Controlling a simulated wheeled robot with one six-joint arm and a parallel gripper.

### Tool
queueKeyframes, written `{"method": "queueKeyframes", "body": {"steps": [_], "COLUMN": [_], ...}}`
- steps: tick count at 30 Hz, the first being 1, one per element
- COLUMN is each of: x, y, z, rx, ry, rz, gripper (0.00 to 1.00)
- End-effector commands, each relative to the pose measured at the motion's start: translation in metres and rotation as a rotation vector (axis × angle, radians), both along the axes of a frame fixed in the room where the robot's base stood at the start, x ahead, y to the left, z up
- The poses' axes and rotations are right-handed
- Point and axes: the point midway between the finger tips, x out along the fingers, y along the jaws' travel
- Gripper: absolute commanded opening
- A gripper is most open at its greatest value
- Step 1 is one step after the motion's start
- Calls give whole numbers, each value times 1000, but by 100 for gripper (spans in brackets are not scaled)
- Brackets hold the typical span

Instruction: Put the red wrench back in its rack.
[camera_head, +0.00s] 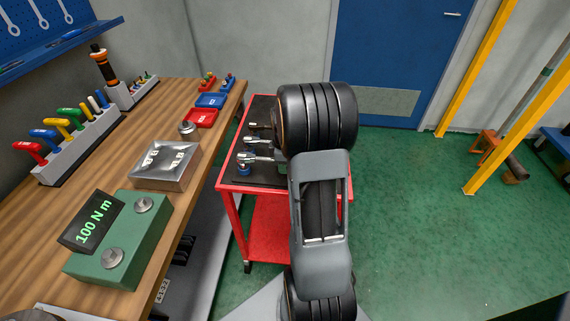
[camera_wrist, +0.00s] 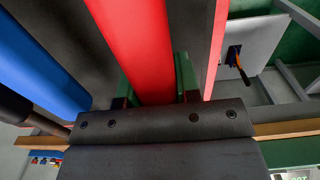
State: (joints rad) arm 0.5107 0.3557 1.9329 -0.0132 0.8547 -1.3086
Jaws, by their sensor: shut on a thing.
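A broad red bar, the red wrench by its colour (camera_wrist: 135,40), runs up the middle of the wrist view between the fingers of my gripper (camera_wrist: 155,90). The jaws are shut on it. Its ends are hidden. A dark surface shows on both sides of it, and a blue bar (camera_wrist: 45,65) lies to its left. In the head view my arm hides my gripper and the red wrench, over the right part of the red trolley (camera_head: 233,213). No rack for the wrench can be made out for sure.
Metal tools (camera_head: 258,155) lie on the trolley's dark mat. Left of it, the wooden workbench (camera_head: 165,125) carries a tool holder (camera_head: 85,147), a green torque box (camera_head: 125,240) and a metal tray (camera_head: 165,165). Open green floor (camera_head: 420,230) lies to the right, with yellow posts (camera_head: 490,130).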

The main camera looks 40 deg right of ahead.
Motion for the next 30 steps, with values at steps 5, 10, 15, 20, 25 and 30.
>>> {"method": "queueKeyframes", "body": {"steps": [5,10,15,20,25,30], "x": [0,-1,-1,0,0,0], "y": [0,0,0,0,0,0], "z": [-1,-2,-2,-2,-2,3], "rx": [0,0,1,1,0,1], "ry": [1,3,4,2,1,2], "rz": [0,0,0,0,0,0], "gripper": [0,0,43,58,60,60]}}
